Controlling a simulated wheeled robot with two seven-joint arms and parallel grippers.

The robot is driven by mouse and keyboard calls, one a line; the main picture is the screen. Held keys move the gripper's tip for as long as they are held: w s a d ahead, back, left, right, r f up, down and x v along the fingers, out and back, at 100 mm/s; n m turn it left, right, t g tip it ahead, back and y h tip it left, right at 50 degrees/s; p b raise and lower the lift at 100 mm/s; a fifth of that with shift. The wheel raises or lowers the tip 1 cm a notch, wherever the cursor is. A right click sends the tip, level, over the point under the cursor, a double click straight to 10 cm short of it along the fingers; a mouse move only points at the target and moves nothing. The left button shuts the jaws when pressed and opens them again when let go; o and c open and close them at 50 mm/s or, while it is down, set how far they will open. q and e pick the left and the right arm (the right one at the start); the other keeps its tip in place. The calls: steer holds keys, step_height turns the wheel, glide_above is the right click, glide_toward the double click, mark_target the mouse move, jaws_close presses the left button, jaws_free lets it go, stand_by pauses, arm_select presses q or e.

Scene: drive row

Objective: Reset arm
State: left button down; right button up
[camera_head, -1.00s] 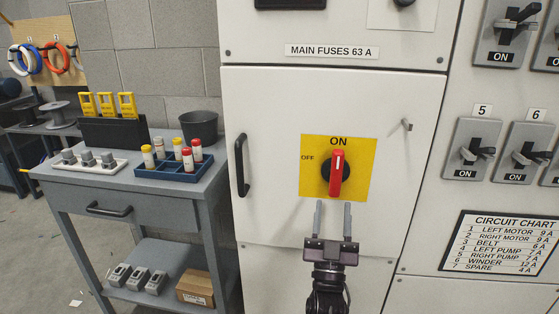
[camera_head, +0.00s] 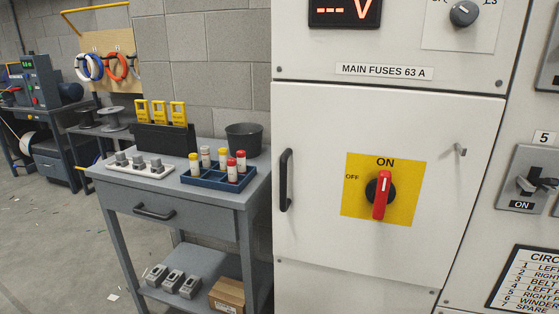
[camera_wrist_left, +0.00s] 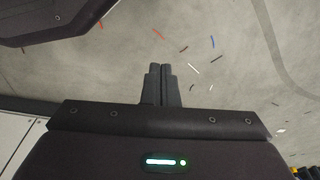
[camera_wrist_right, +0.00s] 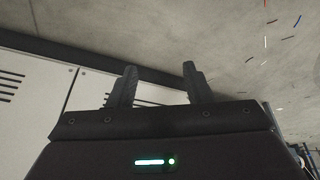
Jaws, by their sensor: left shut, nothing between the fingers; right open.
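My left gripper (camera_wrist_left: 164,85) is shut and empty in the left wrist view, with the floor behind its fingers. My right gripper (camera_wrist_right: 158,85) is open and empty in the right wrist view, with the floor and a pale vented panel (camera_wrist_right: 35,95) beyond it. Neither gripper shows in the head view. The red rotary handle (camera_head: 381,194) on its yellow plate (camera_head: 405,205) points up and down, towards ON. Nothing touches it.
A white cabinet door (camera_head: 320,130) with a black handle (camera_head: 286,180) faces me. A grey cart (camera_head: 125,185) stands left of it, holding a blue fuse tray (camera_head: 215,182) and a dark bin (camera_head: 244,138). Scraps of wire lie on the floor.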

arm_select(q)
steer(key=s+a+p, duration=0.4)
steer(key=s+p, duration=0.9)
steer(key=s, duration=0.3)
steer(key=shift+f+g+p, duration=0.3)
steer(key=shift+f+p, duration=0.05)
steer(key=shift+f, duration=0.05)
arm_select(e)
steer(key=s+d+f+g, duration=0.1)
steer(key=s+d, duration=0.1)
steer(key=s, duration=0.9)
steer(key=s+d+f+g, duration=0.2)
steer(key=s+d, duration=0.1)
steer(key=s, duration=0.8)
steer(key=shift+s+f+h, duration=0.2)
steer(key=shift+s+h, duration=0.1)
